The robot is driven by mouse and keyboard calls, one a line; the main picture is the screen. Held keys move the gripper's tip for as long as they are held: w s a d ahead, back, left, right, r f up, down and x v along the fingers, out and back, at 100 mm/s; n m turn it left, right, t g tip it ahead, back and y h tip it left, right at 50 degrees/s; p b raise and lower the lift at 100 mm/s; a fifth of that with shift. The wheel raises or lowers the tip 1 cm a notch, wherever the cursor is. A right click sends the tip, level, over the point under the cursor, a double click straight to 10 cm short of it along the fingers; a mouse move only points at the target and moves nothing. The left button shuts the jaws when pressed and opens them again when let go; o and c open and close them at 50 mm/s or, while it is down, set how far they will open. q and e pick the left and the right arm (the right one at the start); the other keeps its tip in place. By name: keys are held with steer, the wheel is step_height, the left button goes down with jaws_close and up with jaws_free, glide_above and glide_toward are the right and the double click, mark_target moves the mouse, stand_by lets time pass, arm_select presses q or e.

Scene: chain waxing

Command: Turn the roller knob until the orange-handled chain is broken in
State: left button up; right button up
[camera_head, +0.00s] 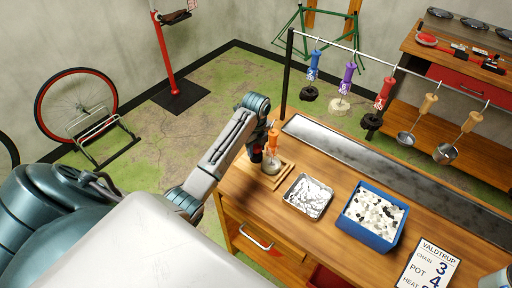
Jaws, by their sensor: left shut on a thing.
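The orange-handled chain (274,140) is at the left back of the bench, its orange handle upright over a small wooden stand (284,180). A greyish round part (271,167) sits under the handle on the stand. My left gripper (258,154) reaches in from the left and is at the stand, close beside the orange handle. It is shut on the roller knob, which its fingers hide. The chain links are too small to make out.
A foil tray (309,196) and a blue bin (364,234) of pale chunks stand right of the stand. A rail (340,47) above holds blue-, purple- and red-handled chains and two ladles. A card (428,265) lies at the front right.

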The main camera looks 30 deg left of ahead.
arm_select(q)
steer(key=n, duration=0.5)
steer(key=shift+w+r, duration=0.1)
steer(key=shift+r, duration=0.05)
steer(key=n, duration=0.6)
steer(key=m, duration=0.4)
steer(key=shift+m, duration=0.3)
steer(key=m, duration=0.3)
steer(key=shift+m, duration=0.4)
steer(key=m, duration=0.3)
steer(key=shift+m, duration=0.3)
steer(key=m, duration=0.4)
steer(key=n, duration=1.6)
steer(key=shift+n, duration=0.3)
